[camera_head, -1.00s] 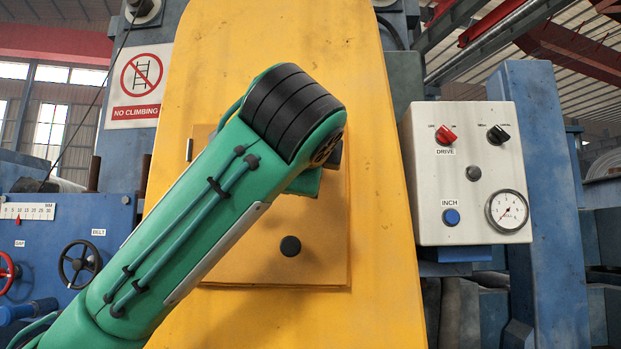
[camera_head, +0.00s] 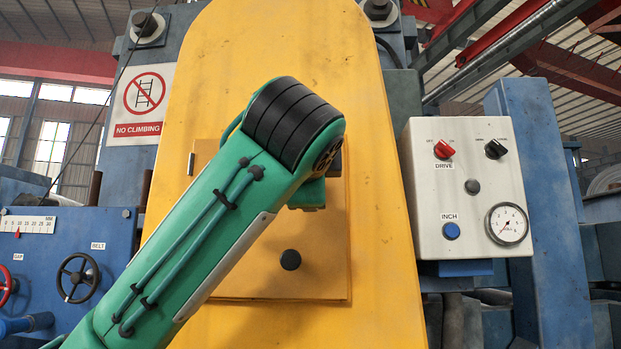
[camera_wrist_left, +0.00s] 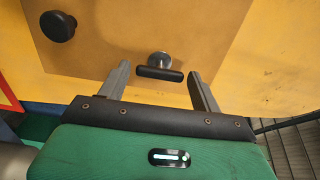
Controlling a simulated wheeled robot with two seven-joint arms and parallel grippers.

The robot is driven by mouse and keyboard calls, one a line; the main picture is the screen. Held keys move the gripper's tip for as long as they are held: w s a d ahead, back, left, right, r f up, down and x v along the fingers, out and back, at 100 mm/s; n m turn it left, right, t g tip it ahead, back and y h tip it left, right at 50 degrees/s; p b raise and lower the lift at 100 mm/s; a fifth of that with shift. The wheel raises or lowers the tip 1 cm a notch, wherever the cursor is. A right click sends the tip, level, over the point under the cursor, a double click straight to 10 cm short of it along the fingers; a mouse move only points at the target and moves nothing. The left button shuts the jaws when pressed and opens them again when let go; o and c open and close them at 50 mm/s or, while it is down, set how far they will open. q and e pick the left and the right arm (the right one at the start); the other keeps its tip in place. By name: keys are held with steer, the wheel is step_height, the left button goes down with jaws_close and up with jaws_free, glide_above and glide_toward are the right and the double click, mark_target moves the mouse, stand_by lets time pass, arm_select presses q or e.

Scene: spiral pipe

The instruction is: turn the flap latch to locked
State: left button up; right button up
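The flap latch (camera_wrist_left: 160,75) is a black T-bar on a round metal post, seen in the left wrist view on the yellow flap. Its bar lies nearly level in that view, running across from one finger towards the other. My left gripper (camera_wrist_left: 159,69) is open, with one grey finger on each side of the bar; I cannot tell whether they touch it. In the head view my green left arm hides the latch and the fingers. The flap (camera_head: 325,275) is a square yellow plate with a round black knob (camera_head: 290,259). My right gripper is not in view.
A white control box (camera_head: 430,235) with switches and a gauge stands right of the yellow housing (camera_head: 385,300). A blue panel (camera_head: 40,270) with handwheels and a no-climbing sign (camera_head: 140,105) are on the left.

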arm_select(q)
steer(key=shift+o, duration=0.7)
steer(key=s+a+b, duration=0.1)
steer(key=s+b, duration=0.3)
steer(key=s, duration=0.9)
steer(key=shift+s, duration=0.35)
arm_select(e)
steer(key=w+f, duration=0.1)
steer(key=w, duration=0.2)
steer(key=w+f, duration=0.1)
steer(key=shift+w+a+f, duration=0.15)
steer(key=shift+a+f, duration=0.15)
arm_select(q)
steer(key=shift+f, duration=0.1)
